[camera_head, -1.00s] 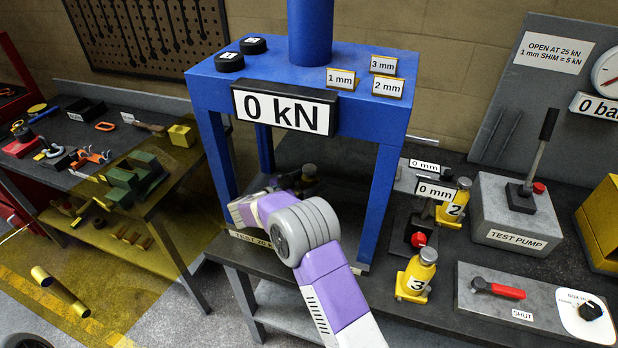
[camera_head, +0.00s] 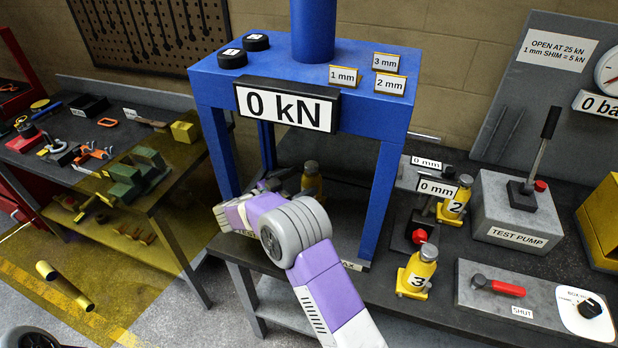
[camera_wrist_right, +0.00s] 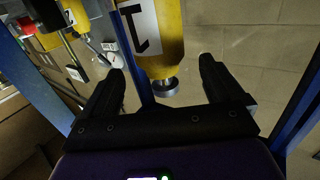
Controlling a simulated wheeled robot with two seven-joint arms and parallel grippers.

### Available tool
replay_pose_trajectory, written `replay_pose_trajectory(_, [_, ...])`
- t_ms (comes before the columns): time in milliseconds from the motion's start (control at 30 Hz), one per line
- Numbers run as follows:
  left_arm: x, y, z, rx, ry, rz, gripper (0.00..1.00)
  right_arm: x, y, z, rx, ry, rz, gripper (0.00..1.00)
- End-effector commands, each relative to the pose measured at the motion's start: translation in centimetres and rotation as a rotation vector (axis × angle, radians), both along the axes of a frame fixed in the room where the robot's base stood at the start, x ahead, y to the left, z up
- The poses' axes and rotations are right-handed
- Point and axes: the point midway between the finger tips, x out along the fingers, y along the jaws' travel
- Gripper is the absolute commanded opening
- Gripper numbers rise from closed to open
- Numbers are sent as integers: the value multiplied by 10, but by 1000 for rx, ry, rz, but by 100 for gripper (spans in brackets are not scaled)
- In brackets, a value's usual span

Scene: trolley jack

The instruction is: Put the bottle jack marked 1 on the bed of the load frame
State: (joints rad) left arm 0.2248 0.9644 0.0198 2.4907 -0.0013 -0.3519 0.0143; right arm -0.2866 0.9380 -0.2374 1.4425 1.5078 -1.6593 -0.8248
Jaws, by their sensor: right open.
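The bottle jack marked 1 (camera_head: 312,182) is yellow with a dark top and stands upright on the bed (camera_head: 345,222) inside the blue load frame (camera_head: 365,120). My right arm partly hides it in the head view. In the right wrist view the jack (camera_wrist_right: 160,35) shows upside down, with its white label reading 1. My right gripper (camera_wrist_right: 162,70) is open, its two fingers apart with the jack beyond and between them, gaps on both sides. In the head view its fingers are mostly hidden behind my wrist. My left gripper is not in view.
Jacks 2 (camera_head: 454,204) and 3 (camera_head: 417,274) stand right of the frame, near the test pump (camera_head: 520,215). The frame's blue posts flank my right arm. A side table (camera_head: 95,165) with tools stands at the left.

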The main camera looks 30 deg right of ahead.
Motion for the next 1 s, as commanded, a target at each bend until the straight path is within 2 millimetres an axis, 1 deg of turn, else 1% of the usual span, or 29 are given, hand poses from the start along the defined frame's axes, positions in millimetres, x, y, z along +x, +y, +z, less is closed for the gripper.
replay_pose_trajectory(33, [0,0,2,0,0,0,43,-1,13,1,0,1,4,94])
replay_pose_trajectory(200, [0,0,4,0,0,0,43,-5,47,2,0,0,2,94])
replay_pose_trajectory(300, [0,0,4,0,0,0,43,-7,62,3,0,-1,2,94])
replay_pose_trajectory(400, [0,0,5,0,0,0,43,-8,70,3,0,0,0,94])
replay_pose_trajectory(567, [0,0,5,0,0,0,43,-9,76,3,0,1,-1,94])
replay_pose_trajectory(1000, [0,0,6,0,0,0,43,-9,75,4,0,0,-1,94])
